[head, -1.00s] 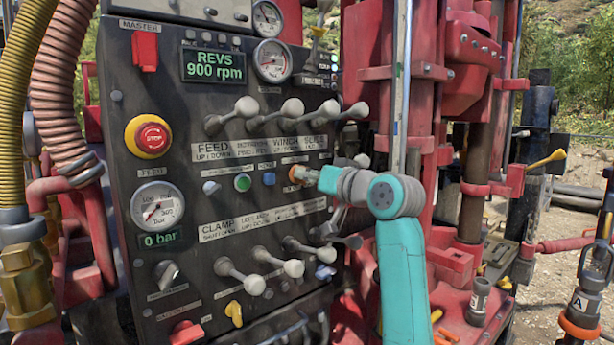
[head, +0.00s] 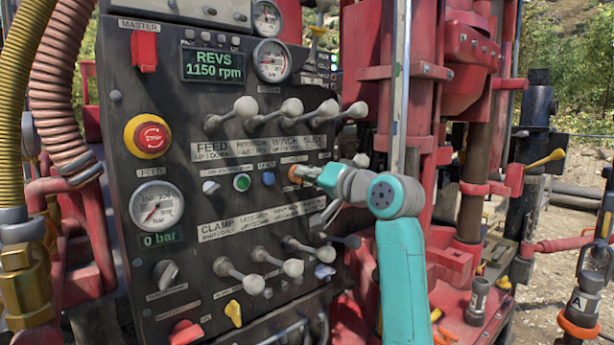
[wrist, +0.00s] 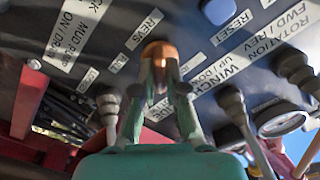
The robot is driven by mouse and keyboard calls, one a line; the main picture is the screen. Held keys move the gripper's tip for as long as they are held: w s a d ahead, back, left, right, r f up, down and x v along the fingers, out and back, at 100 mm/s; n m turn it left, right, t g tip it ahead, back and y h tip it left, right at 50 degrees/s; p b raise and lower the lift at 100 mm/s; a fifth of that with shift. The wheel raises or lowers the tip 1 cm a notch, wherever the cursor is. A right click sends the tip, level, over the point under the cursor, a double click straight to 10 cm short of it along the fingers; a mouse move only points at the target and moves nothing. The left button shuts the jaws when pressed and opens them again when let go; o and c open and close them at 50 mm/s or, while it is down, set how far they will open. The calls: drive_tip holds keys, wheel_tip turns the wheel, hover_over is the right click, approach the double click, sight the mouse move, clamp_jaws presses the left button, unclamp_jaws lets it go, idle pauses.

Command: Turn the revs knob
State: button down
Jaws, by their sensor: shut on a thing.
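The revs knob is a small orange knob on the dark control panel; it shows at the panel's right side in the head view (head: 294,173) and at upper centre in the wrist view (wrist: 159,48), beside a "REVS" label. My gripper (head: 304,174) reaches it from the right. In the wrist view my gripper (wrist: 159,70) has its two fingers closed on the knob from either side, partly hiding it. The green REVS display (head: 217,65) reads 1150 rpm.
Grey-knobbed levers stand close above the knob (head: 292,107) and below it (head: 293,267). A green button (head: 242,182) and a blue button (head: 268,178) sit to its left. A red emergency stop (head: 148,136) is farther left. Red machinery (head: 470,80) stands to the right.

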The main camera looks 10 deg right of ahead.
drive_tip(key=c, duration=1.2)
unclamp_jaws()
drive_tip(key=v, duration=1.2)
drive_tip(key=shift+d, duration=0.15)
